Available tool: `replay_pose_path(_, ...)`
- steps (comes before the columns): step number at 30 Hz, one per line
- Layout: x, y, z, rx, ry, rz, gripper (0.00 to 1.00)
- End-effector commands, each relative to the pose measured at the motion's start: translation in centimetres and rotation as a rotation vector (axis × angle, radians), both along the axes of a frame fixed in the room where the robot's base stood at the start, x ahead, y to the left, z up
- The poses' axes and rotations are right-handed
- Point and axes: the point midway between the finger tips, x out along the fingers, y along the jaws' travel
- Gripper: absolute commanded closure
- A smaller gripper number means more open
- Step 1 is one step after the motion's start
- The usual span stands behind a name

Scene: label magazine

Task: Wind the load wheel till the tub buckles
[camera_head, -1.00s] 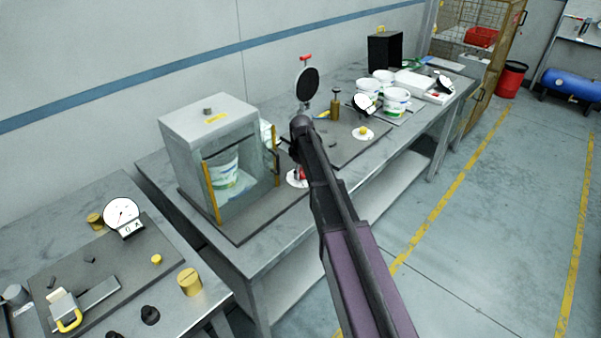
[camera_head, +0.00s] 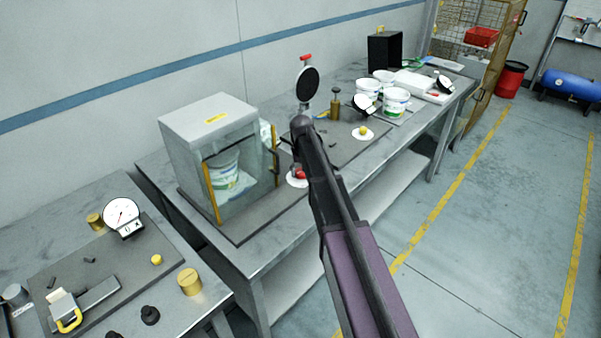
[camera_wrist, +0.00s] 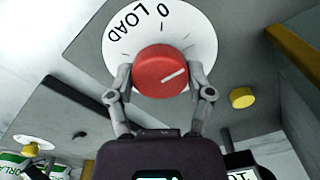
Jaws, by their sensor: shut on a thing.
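The red load wheel (camera_wrist: 163,72) sits on a white disc marked LOAD and 0 (camera_wrist: 195,30). Its white line points to the upper right in the wrist view. My gripper (camera_wrist: 160,80) is shut on the wheel, one finger on each side. In the head view a bit of the red wheel (camera_head: 300,174) shows beside my arm. The white tub with green print (camera_head: 225,168) stands inside the clear-fronted grey cabinet (camera_head: 205,107). Its lower part looks squashed and bulged to the right, though the clear panel blurs it. My fingertips are hidden in the head view.
A yellow knob (camera_wrist: 243,97) is near the wheel. Several white tubs (camera_head: 396,101) stand farther along the bench, by a gauge (camera_head: 365,104). A round dial (camera_head: 308,83) stands behind my arm. A second bench with a gauge (camera_head: 122,215) is at left. The floor on the right is clear.

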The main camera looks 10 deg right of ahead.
Motion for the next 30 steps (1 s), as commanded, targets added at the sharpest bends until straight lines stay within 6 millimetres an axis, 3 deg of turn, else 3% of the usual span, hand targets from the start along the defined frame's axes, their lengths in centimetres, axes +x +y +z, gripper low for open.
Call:
replay_pose_path(18, -0.34, -0.09, -0.04, -0.001, 0.007, -0.551, 0.8)
replay_pose_path(30, -0.38, -0.17, -0.05, -0.002, 0.008, -0.707, 0.8)
